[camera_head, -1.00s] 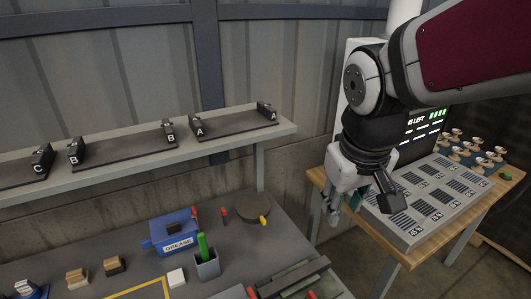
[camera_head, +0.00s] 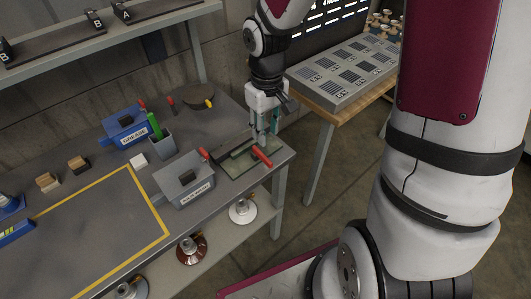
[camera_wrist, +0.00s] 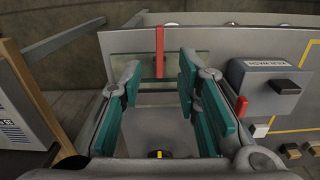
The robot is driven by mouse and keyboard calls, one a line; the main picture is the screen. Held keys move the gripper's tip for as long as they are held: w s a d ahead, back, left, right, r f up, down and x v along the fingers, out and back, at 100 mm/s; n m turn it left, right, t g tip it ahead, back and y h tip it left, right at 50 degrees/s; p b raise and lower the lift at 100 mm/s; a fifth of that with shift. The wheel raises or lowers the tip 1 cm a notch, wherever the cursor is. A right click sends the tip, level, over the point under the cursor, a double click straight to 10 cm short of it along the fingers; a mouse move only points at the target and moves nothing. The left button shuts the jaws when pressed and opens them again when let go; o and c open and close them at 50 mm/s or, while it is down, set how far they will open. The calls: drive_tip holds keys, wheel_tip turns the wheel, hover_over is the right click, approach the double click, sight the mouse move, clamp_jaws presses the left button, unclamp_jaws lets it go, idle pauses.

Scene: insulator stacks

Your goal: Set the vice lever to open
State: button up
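The vice (camera_head: 236,168) is a low grey-green block at the right end of the grey workbench. Its red lever (camera_head: 262,156) juts toward the bench's front right edge. In the wrist view the red lever (camera_wrist: 159,52) is a straight bar ahead, lying between the lines of my two fingers. My gripper (camera_head: 264,134) points down, just behind the lever in the head view. In the wrist view my gripper (camera_wrist: 158,82) is open, its teal-padded fingers wide apart with nothing between the pads. Whether a finger touches the vice cannot be told.
A grey box (camera_head: 183,180) with its own red handle (camera_head: 203,154) stands left of the vice. A blue grease box (camera_head: 126,131), a cup (camera_head: 161,147) with a green stick and a round brown disc (camera_head: 197,96) are behind.

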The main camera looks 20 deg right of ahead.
sight(266, 159)
wheel_tip(266, 159, down, 11)
drive_tip(key=shift+r+b, duration=0.1)
drive_tip(key=shift+b, duration=0.6)
clamp_jaws()
